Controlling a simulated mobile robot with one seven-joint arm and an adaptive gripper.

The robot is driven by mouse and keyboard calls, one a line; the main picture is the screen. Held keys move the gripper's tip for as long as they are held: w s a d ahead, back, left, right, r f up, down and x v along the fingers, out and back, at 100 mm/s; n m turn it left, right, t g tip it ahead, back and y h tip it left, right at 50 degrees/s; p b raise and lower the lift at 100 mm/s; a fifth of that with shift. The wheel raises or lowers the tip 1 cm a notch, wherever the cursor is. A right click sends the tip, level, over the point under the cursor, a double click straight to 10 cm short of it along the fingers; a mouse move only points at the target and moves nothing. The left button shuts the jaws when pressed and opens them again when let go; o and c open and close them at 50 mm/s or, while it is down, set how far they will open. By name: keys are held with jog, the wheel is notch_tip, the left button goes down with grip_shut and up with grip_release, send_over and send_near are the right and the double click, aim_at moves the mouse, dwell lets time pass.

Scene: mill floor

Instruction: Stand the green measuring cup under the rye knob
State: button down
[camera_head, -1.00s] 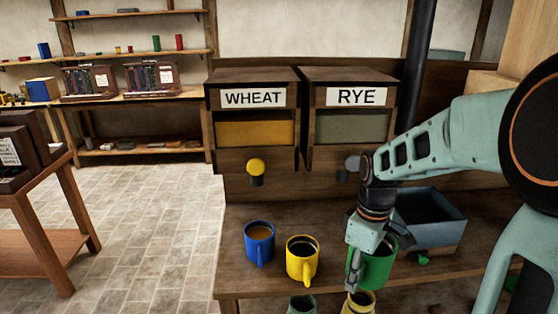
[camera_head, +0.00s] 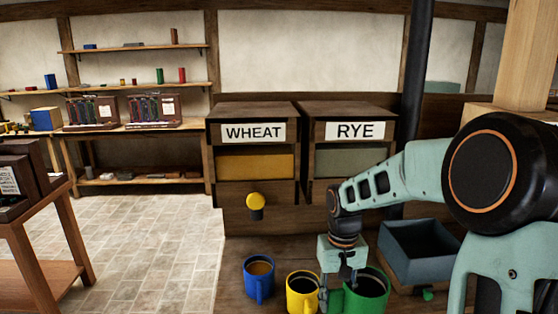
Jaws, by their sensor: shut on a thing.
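The green measuring cup (camera_head: 372,295) is at the bottom of the view, dark inside, its lower part cut off. My gripper (camera_head: 338,290) points down at its left side and is shut on it, seemingly by the handle. I cannot tell whether the cup touches the bench. The rye bin (camera_head: 350,160), with a RYE label and a grey-green window, stands behind and above it. The rye knob is hidden behind my arm.
A yellow cup (camera_head: 302,296) stands close to the left of my gripper. A blue cup (camera_head: 259,284) with tan contents stands farther left. An open blue-grey box (camera_head: 412,262) is right of the green cup.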

jog(key=s+f+m, duration=0.1)
jog(key=s+f, duration=0.2)
jog(key=f, duration=0.2)
jog(key=shift+s+f, duration=0.35)
jog(key=shift+f, duration=0.05)
dwell(0.3)
